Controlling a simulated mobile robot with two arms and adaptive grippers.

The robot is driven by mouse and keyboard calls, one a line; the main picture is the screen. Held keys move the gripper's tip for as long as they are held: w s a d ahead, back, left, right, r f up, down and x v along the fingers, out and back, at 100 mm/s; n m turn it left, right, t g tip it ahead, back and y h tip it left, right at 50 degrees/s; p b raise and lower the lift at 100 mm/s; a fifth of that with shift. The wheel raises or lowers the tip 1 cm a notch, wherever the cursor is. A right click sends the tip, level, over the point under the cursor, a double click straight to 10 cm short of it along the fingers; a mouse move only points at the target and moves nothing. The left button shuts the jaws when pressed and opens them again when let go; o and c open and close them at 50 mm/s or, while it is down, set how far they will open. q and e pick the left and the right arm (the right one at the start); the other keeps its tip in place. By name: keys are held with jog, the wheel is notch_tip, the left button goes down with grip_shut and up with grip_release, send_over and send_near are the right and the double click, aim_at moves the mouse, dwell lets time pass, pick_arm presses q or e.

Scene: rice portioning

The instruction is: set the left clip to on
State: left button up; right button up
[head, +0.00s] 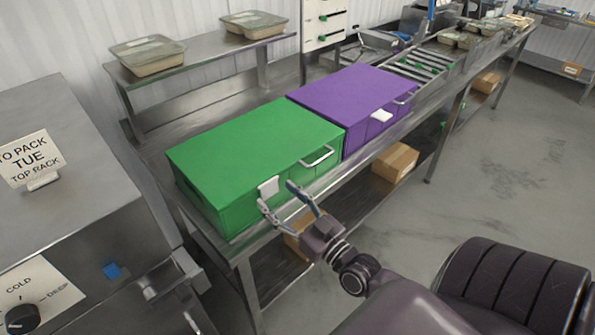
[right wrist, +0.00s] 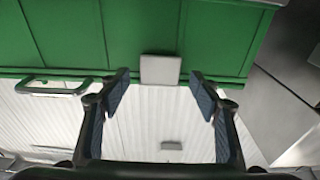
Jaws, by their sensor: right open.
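The left clip, a small white flap (head: 268,187), sits at the top front edge of the green box (head: 250,140). My right gripper (head: 277,196) is open in front of that clip, with its fingertips close to either side of it. In the right wrist view the clip (right wrist: 160,69) shows centred between the spread fingertips (right wrist: 159,82), with nothing held. I cannot tell whether the fingers touch it. A second white clip (head: 381,115) is on the front of the purple box (head: 352,90). My left gripper is not in view.
A metal handle (head: 317,157) is right of the left clip on the green box front. Both boxes stand on a steel table. A steel cabinet (head: 85,190) with signs is at left. Cardboard boxes (head: 395,162) lie on the lower shelf. Open floor lies to the right.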

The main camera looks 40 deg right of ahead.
jog(key=s+f, duration=0.1)
jog(key=s, duration=0.9)
jog(key=shift+s+d, duration=0.25)
jog(key=shift+d, duration=0.1)
jog(key=shift+f, duration=0.15)
jog(key=s+f+g, duration=0.3)
jog(key=f, duration=0.8)
jog(key=s+f+g+h+b, duration=0.1)
jog(key=s+f+g, duration=0.15)
jog(key=f, duration=0.95)
jog(key=s+f+g, duration=0.2)
jog(key=f+g, duration=0.1)
jog(key=f, duration=0.8)
jog(key=s+a+f+g, duration=0.5)
jog(key=s+f, duration=0.6)
jog(key=s, duration=0.1)
jog(key=s+a+f+n+g+b, duration=0.1)
jog(key=s+a+f+g, duration=0.3)
jog(key=s+f, duration=0.8)
jog(key=shift+s+a+n+g, duration=0.2)
jog(key=shift+a+n+g, duration=0.15)
jog(key=shift+g, duration=0.1)
